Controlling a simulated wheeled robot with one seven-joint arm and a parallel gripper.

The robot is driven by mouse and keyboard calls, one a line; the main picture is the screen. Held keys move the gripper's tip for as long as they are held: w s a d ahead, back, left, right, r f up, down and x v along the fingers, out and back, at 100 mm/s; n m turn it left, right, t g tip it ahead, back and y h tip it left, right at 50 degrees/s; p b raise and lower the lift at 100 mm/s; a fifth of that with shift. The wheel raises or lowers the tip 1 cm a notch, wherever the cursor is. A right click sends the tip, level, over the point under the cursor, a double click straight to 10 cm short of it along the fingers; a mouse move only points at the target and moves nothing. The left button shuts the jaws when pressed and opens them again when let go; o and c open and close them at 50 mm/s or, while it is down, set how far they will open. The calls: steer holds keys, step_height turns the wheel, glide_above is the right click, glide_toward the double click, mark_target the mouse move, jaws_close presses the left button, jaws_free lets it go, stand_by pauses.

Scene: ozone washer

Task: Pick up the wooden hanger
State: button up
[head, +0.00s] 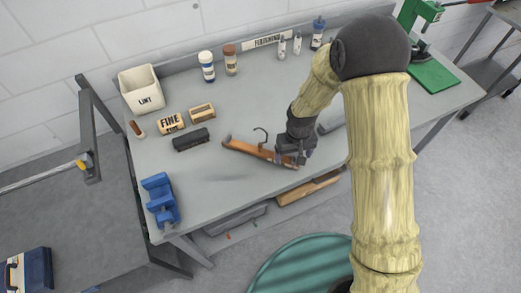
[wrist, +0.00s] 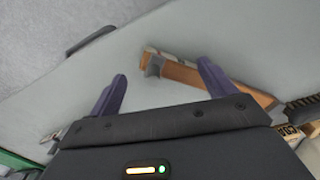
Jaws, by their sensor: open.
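The wooden hanger (head: 243,148) lies on the grey workbench in the head view, an orange-brown bar with a dark hook curving up near its middle. My gripper (head: 297,157) is over the bar's right end and covers part of it. In the wrist view my gripper (wrist: 162,70) has its two purple fingers spread, with nothing held between them. A brown wooden bar with a grey end, apparently the hanger (wrist: 185,73), runs past the right fingertip and is partly hidden by that finger. Whether finger and bar touch is unclear.
On the workbench (head: 200,220) stand a white LINT bin (head: 142,90), a FINE block (head: 171,123), a dark brush (head: 191,140), bottles (head: 207,67) and a blue vise (head: 160,200). A green press (head: 418,20) stands at the right. The bench front left of my gripper is clear.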

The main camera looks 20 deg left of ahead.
mark_target(293, 161)
steer(key=shift+f+p, duration=0.4)
steer(key=shift+f, duration=1.2)
